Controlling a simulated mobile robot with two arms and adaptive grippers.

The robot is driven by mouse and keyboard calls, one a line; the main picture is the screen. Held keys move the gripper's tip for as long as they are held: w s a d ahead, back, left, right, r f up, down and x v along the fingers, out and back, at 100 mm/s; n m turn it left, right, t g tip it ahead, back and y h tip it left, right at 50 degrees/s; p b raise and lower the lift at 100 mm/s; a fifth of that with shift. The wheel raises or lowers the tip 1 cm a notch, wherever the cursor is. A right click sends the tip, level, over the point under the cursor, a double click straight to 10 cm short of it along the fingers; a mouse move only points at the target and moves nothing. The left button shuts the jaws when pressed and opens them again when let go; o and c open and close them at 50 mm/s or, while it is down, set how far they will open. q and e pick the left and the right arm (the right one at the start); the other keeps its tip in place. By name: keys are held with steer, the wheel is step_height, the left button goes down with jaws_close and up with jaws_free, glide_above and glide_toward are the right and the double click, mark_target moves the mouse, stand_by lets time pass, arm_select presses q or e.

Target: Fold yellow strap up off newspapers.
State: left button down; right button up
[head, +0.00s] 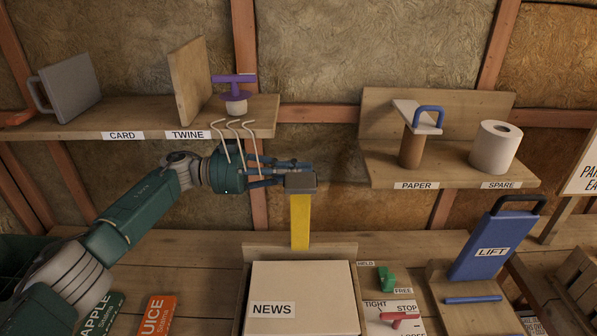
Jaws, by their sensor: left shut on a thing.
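The yellow strap (300,222) stands upright behind the box of newspapers, with a grey block (301,182) at its top end. My left gripper (298,172) reaches in from the left and is shut on the grey block at the strap's end. The newspapers show as a pale stack or block labelled NEWS (304,290) in a wooden holder (300,250); no strap lies across its visible top. My right gripper is not in view.
Hooks (234,140) hang from the left shelf (150,120) close above my left wrist. The right shelf (450,165) holds a paper roll (495,147). A blue LIFT panel (497,243), a green lever (386,279) and a red handle (400,317) stand to the right of the newspapers.

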arm_select(q)
steer(key=c, duration=1.9)
jaws_free()
steer(key=shift+w, duration=0.1)
steer(key=shift+o, duration=0.3)
steer(key=shift+w+d+f, duration=0.1)
steer(key=shift+d, duration=0.1)
steer(key=shift+a, duration=0.1)
steer(key=a, duration=1.1)
steer(key=shift+a, duration=0.4)
